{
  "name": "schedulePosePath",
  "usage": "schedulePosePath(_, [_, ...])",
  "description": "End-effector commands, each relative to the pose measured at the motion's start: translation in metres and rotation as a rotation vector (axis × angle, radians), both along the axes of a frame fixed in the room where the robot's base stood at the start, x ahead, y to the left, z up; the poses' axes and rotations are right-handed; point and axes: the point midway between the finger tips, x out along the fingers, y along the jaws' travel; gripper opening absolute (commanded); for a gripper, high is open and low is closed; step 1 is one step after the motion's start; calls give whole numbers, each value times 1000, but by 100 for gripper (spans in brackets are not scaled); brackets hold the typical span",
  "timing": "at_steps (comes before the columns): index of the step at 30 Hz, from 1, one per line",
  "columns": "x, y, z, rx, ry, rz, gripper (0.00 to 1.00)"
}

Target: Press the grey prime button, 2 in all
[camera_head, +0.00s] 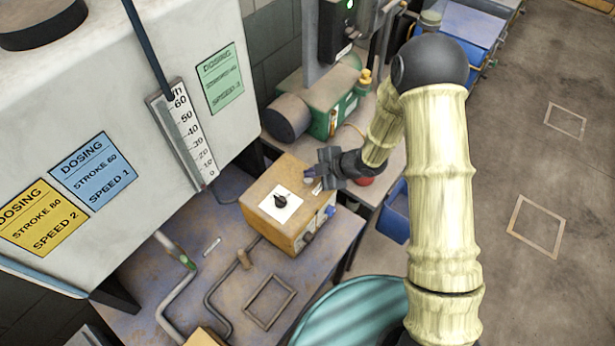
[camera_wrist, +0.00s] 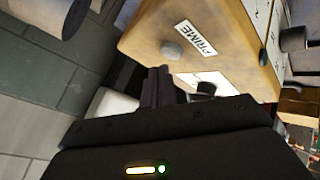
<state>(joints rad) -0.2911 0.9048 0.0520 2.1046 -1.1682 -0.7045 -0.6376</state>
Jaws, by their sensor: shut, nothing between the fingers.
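An orange-tan control box (camera_head: 258,222) stands on the bench, with a black knob on a white plate (camera_head: 276,209) on its top. In the wrist view the box (camera_wrist: 140,45) shows a round grey button (camera_wrist: 172,51) beside a white label reading PRIME (camera_wrist: 197,38). My gripper (camera_head: 312,172) is at the box's far right edge in the head view. In the wrist view its fingers (camera_wrist: 160,72) are shut and empty, with the tips just below the grey button in the picture. I cannot tell if they touch it. The button is not clear in the head view.
A white tank (camera_head: 130,95) with dosing cards and a scale stands left of the box. A green pump (camera_head: 327,100) is behind it. Pipes (camera_head: 215,300) run over the bench in front. A blue bin (camera_head: 396,212) is to the right. The floor farther right is open.

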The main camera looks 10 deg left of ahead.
Motion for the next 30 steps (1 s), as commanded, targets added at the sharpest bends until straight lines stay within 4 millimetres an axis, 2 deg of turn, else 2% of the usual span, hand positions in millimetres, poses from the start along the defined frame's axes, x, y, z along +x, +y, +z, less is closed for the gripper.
schedulePosePath(11, [0,0,4,0,0,0,0])
schedulePosePath(30, [0,0,52,-1,0,0,0])
